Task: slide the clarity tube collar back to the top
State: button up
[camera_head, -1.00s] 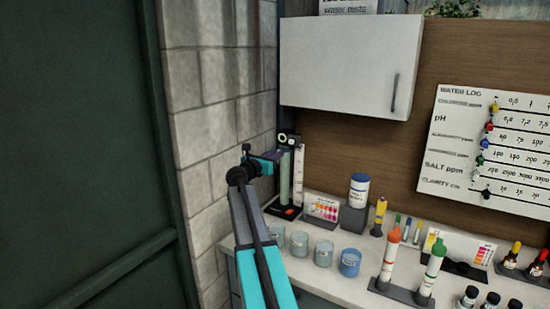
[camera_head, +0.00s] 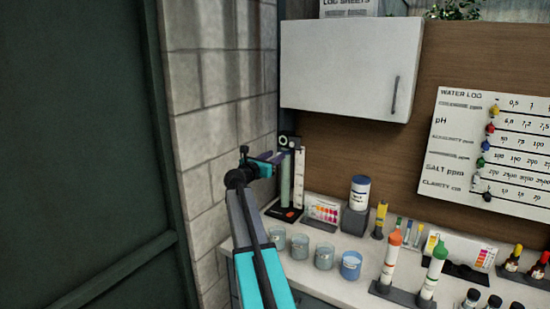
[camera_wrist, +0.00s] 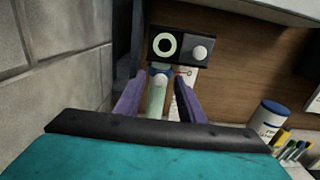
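The clarity tube (camera_head: 285,180) is a pale green upright tube on a black base, beside a white scale strip (camera_head: 299,175). A black head piece with a pale ring (camera_wrist: 165,46) and a round white knob tops the stand. A small blue rounded part (camera_wrist: 160,79), possibly the collar, shows at the tube's upper part in the wrist view. My gripper (camera_wrist: 161,84) has its purple fingers on either side of the tube, with gaps visible between fingers and tube. In the head view my gripper (camera_head: 272,158) is at the tube's upper part.
A block wall (camera_head: 215,120) is close on the left. A white cabinet (camera_head: 350,65) hangs above right. Several glass jars (camera_head: 324,256), a colour card (camera_head: 322,210) and a lidded white tub (camera_head: 359,192) stand on the counter right of the tube.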

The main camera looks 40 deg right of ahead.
jog(key=b+v, duration=0.2)
jog(key=v, duration=1)
jog(key=shift+a+b, duration=0.35)
jog(key=shift+b, duration=0.05)
jog(key=shift+s, duration=0.1)
